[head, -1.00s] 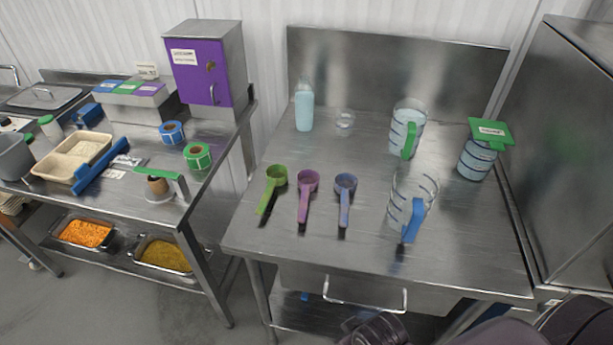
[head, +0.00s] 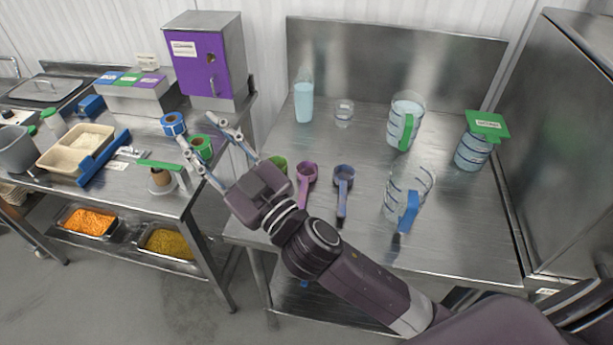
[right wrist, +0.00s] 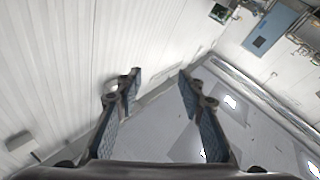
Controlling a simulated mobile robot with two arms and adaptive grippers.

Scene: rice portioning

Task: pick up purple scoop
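The purple scoop (head: 306,175) lies on the right steel table in the head view, its handle toward the front edge. A green scoop (head: 279,162) lies to its left, mostly hidden behind my right gripper. A blue scoop (head: 343,178) lies to its right. My right gripper (head: 200,143) is open and empty, raised to the left of the scoops, with its fingers pointing away to the upper left. In the right wrist view its two fingers (right wrist: 160,76) are apart, with only wall and ceiling beyond. My left gripper is not in view.
On the right table (head: 310,250) stand a green-handled pitcher (head: 404,118), a blue-handled pitcher (head: 408,195), a green-lidded container (head: 472,150), a bottle (head: 304,103) and a small cup (head: 344,113). A left table holds tape rolls (head: 173,124) and a tan tray (head: 72,146).

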